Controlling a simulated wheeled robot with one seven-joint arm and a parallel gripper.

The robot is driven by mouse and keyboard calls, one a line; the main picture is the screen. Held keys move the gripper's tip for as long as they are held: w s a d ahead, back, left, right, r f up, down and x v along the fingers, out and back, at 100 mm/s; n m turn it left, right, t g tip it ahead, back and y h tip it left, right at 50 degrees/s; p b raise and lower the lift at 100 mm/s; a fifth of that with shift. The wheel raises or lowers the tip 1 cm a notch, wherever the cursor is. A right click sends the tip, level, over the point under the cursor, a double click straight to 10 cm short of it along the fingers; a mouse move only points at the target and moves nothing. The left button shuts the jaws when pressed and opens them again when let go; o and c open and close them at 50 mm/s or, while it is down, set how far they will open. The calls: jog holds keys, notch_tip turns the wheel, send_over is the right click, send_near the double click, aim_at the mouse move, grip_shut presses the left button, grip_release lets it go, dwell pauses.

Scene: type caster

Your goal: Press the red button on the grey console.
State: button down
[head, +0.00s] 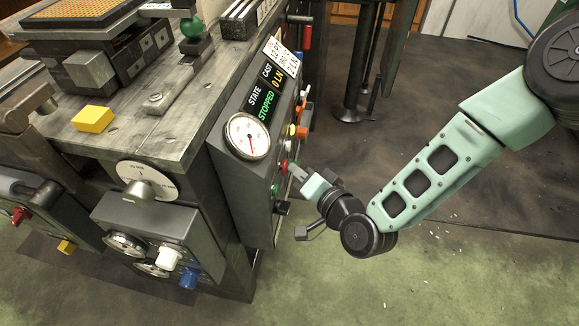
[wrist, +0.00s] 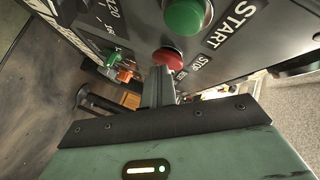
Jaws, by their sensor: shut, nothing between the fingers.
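The grey console (head: 232,178) is the side panel of the machine, with a gauge and a lit display that reads STOPPED. The red button (wrist: 167,57) sits on it beside the word STOP, just past my fingertips in the wrist view. It also shows small in the head view (head: 284,164). A larger green button (wrist: 185,16) sits beside the word START. My gripper (wrist: 160,72) is shut and empty, its fingertips right at the red button and overlapping its lower edge in the picture. I cannot tell whether they touch it. In the head view my gripper (head: 293,169) points left at the console.
An orange control (wrist: 124,75) and a small green one (wrist: 113,57) stick out left of the red button in the wrist view. The round gauge (head: 247,136) is on the console's upper left. A yellow block (head: 92,119) lies on the machine top. Floor right of the console is open.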

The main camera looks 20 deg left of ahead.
jog(key=shift+s+a, duration=0.1)
jog(key=shift+a, duration=0.05)
dwell(0.5)
jog(key=shift+s+a, duration=0.1)
jog(key=shift+a, duration=0.2)
jog(key=shift+d, duration=0.3)
dwell(0.3)
jog(key=w+d, duration=0.1)
jog(key=d, duration=0.5)
jog(key=shift+w, duration=0.3)
jog(key=shift+r, duration=0.1)
dwell(0.7)
